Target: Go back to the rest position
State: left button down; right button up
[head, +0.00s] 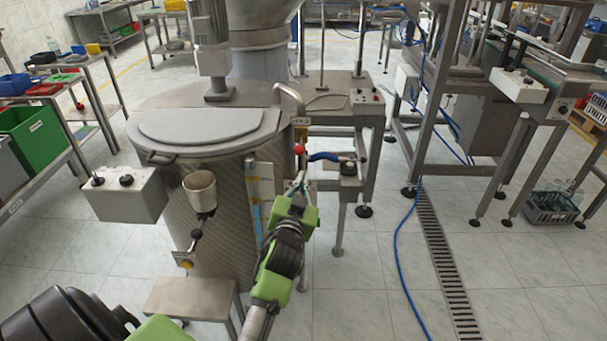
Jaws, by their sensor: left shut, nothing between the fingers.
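My left gripper (299,183) is in the middle of the head view, at the end of my green and black arm. Its fingers are closed with nothing between them. It shows in front of the right side of a large round steel vat (222,215) with a closed lid (203,125). My right gripper is not in view.
A small steel step (190,299) stands before the vat, and a grey control box (124,196) is at its left. A steel-framed machine (357,116) stands behind right. A blue hose (398,262) runs along a floor drain (446,265). The tiled floor at lower right is mostly clear.

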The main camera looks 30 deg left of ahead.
pick_arm(q)
jog(key=shift+f, duration=0.1)
dwell(0.7)
jog(key=s+d+f+m+g+h, duration=0.15)
jog(key=d+f, duration=0.25)
jog(key=f, duration=0.6)
jog(key=d+f+m+g+h, duration=0.1)
jog(key=d+f+h, duration=0.2)
jog(key=f, duration=0.8)
jog(key=s+d+f+m+g+h, duration=0.1)
jog(key=s+d+f+g, duration=0.15)
jog(key=s+f, duration=0.6)
jog(key=s+d+f+g+h, duration=0.15)
jog(key=s+d+f, duration=0.25)
jog(key=f, duration=0.9)
jog(key=s+f+g, duration=0.2)
jog(key=s+f, duration=0.4)
jog(key=s, duration=0.6)
jog(key=s+f+g, duration=0.3)
jog(key=s+f, duration=0.3)
jog(key=s, duration=0.7)
jog(key=s+f+g, duration=0.3)
jog(key=s+f, duration=0.3)
jog(key=s, duration=0.7)
jog(key=shift+d+f+m, duration=0.15)
jog(key=shift+f+m, duration=0.05)
jog(key=shift+m, duration=0.15)
jog(key=shift+w, duration=0.1)
